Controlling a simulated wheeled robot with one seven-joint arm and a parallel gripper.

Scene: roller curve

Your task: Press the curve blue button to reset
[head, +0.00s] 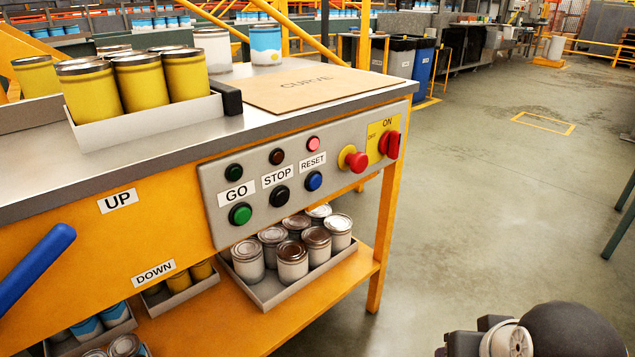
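The blue button (314,181) is on the grey control panel (225,200) on the front of the yellow workbench. It sits just below the RESET label (312,162), in line with the black STOP button (280,196) and the green GO button (240,214). A pink-red lamp (313,144) above RESET looks lit; the lamps above STOP and GO look dark. A board marked CURVE (309,87) lies on the bench top. Part of what looks like my arm shows at the bottom right, apart from the panel. My gripper's fingers are not in view.
A red emergency knob (355,161) and a red ON/OFF switch (389,145) are right of the blue button. A blue lever (35,265) sticks out at left. Tins in a tray (268,300) stand on the lower shelf. The floor (470,210) right of the bench is clear.

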